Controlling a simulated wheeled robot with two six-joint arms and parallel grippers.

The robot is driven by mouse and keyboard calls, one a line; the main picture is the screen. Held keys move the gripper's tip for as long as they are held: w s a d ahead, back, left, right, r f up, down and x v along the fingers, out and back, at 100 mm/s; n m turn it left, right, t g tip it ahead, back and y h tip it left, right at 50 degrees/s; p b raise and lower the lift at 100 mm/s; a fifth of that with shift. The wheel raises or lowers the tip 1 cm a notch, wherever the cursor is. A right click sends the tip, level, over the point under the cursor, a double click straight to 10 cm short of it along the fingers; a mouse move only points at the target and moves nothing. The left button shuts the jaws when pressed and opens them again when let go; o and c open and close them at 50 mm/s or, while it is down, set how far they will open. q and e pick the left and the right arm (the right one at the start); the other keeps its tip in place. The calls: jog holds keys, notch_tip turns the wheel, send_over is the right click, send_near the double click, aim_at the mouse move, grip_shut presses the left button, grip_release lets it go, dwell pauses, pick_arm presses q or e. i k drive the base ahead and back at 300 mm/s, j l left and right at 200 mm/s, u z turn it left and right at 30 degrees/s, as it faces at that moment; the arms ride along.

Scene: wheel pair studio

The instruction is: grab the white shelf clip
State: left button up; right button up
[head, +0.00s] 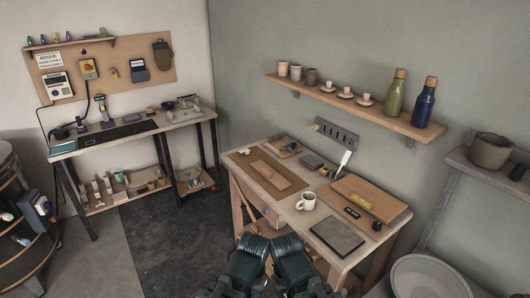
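I cannot make out a white shelf clip for certain. Several small coloured pieces stand in a row on the narrow wall shelf (72,45) at the upper left, and they are too small to identify. One pale piece (102,32) is at the right end of that row. Two dark green parts of my arms show at the bottom centre, in front of the wooden table. No gripper fingers can be made out.
The wooden table (238,173) holds a white mug (306,201), boards and tools. A long shelf (350,106) with cups and bottles hangs above it. A workbench (186,120) stands at the left below a pegboard (112,85). A dark mat (165,235) covers open floor between.

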aim_at(246, 151)
jog(key=i+j+z, duration=0.1)
jog(key=z, duration=0.25)
jog(key=i+j+z, duration=0.1)
jog(key=z, duration=0.3)
jog(key=j+z, duration=0.35)
jog(key=i+j+z, duration=0.25)
jog(key=j, duration=0.65)
jog(key=j+z, duration=0.3)
jog(key=j, duration=1.25)
